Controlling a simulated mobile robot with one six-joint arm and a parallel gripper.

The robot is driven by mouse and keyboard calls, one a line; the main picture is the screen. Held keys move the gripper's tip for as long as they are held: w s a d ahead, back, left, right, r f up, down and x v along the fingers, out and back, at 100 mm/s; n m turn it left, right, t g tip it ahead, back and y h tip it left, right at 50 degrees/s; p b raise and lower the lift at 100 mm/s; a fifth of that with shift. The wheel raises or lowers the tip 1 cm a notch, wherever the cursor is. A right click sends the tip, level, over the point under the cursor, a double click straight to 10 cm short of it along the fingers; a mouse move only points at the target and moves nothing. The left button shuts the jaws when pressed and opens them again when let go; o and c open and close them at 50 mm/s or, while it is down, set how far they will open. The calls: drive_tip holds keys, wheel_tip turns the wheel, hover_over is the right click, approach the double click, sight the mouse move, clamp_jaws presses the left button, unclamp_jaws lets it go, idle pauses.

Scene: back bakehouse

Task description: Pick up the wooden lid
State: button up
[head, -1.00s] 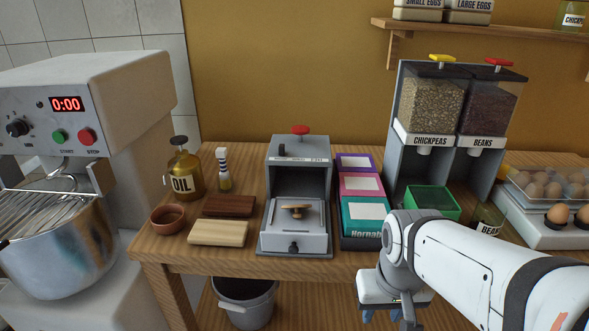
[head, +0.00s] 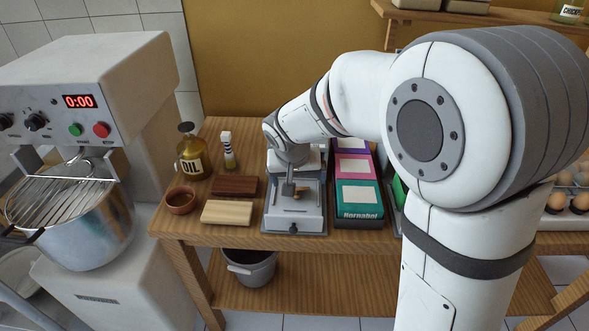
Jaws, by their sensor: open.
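The gripper is open, seen small and partly edge-on.
A dark board (head: 235,186) and a pale board (head: 227,212) lie left of the machine, with a brown bowl (head: 181,200), an oil bottle (head: 192,156) and a striped-top shaker (head: 229,152). Colored boxes (head: 357,197) stand close on the right. A bucket (head: 250,267) is below.

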drive_tip(key=shift+w+a+x, duration=0.15)
drive_tip(key=shift+a+x, duration=0.1)
drive_tip(key=shift+x, duration=1.05)
drive_tip(key=shift+w+a+x, duration=0.15)
drive_tip(key=shift+a+x, duration=0.1)
drive_tip(key=shift+x, duration=1.05)
drive_tip(key=shift+w+a+x, duration=0.15)
drive_tip(key=shift+a+x, duration=0.1)
drive_tip(key=shift+x, duration=1.05)
drive_tip(key=shift+r, duration=0.1)
drive_tip(key=shift+c, duration=0.3)
drive_tip(key=c, duration=1)
drive_tip(key=shift+o, duration=0.2)
